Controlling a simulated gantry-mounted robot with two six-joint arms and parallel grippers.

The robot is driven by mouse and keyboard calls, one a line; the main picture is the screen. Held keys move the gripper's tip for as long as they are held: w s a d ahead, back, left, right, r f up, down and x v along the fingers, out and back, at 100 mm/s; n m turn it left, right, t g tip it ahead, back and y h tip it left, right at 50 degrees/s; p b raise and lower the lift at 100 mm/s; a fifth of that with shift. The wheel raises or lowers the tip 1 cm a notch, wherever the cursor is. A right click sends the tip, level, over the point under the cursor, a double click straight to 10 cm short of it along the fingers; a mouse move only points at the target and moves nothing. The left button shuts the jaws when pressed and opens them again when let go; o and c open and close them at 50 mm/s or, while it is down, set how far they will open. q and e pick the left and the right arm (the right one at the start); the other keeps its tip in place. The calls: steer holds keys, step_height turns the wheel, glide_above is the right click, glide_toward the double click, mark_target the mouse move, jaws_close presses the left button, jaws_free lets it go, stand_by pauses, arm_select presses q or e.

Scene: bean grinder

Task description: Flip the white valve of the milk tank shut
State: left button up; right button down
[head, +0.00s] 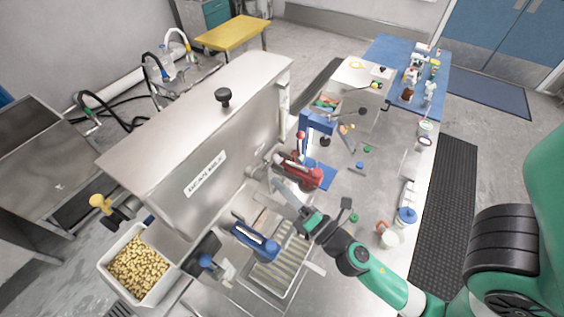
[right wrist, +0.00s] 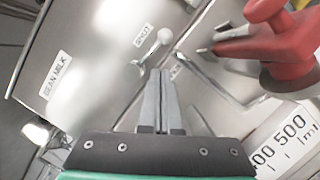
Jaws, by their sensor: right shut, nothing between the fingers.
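The milk tank (head: 185,150) is a large steel box with a sloping lid on the left of the bench. Its front, labelled "BEAN MILK", fills the left of the right wrist view (right wrist: 75,55). The white valve (right wrist: 152,50) is a short ball-ended lever there, slanting up to the right beside a "SHUT" label (right wrist: 143,35). A second label, partly hidden, lies to its lower right. My right gripper (head: 276,184) is shut and empty. Its fingertips (right wrist: 160,74) are just below the lever; I cannot tell if they touch. My left gripper is not in view.
A red clamp-like device (head: 298,170) is close to my right gripper; its red handle (right wrist: 285,35) fills the upper right of the wrist view. A blue device (head: 256,240) and a slatted tray (head: 268,283) are in front. A white bin of beans (head: 103,262) is lower left.

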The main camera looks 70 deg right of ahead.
mark_target(275, 161)
arm_select(q)
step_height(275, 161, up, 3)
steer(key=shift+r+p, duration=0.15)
steer(key=shift+p, duration=0.8)
arm_select(e)
steer(key=d, duration=0.1)
steer(key=d+r, duration=0.1)
steer(key=d, duration=0.1)
steer(key=shift+w+r, duration=0.25)
steer(key=shift+w, duration=0.15)
steer(key=shift+a, duration=0.1)
steer(key=shift+d+r+n+t, duration=0.35)
steer(key=shift+r+n, duration=0.15)
steer(key=shift+n, duration=0.3)
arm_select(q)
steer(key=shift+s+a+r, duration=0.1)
